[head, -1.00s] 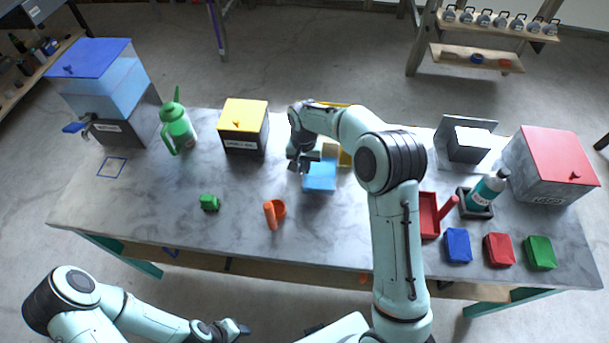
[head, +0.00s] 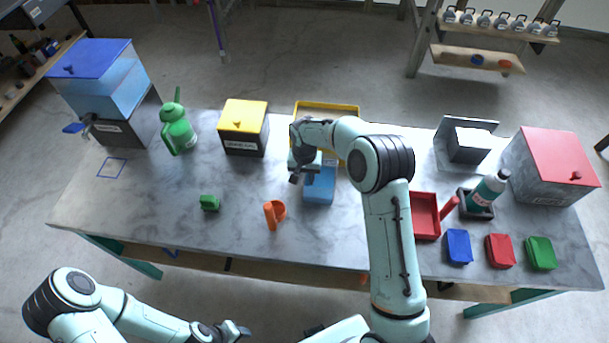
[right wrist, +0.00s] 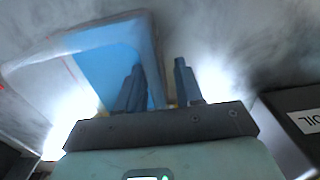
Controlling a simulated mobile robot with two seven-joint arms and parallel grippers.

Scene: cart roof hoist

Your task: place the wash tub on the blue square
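The wash tub (head: 319,190) is a light blue open box on the table, just right of centre in the head view. In the right wrist view the tub (right wrist: 95,62) fills the upper left. My right gripper (head: 300,175) is at the tub's left side. In the right wrist view its fingers (right wrist: 160,82) are apart, with the tub's edge passing between or behind them; contact is unclear. The blue square (head: 112,167) is a bare outline on the table's left end. My left gripper (head: 237,330) is low in front of the table, too small to read.
Between tub and square are an orange scoop-like item (head: 270,214), a green block (head: 209,203), a yellow-lidded box (head: 243,128) and a green can (head: 177,130). A yellow tray (head: 340,107) is behind the tub. A blue-lidded dispenser (head: 103,85) stands behind the square.

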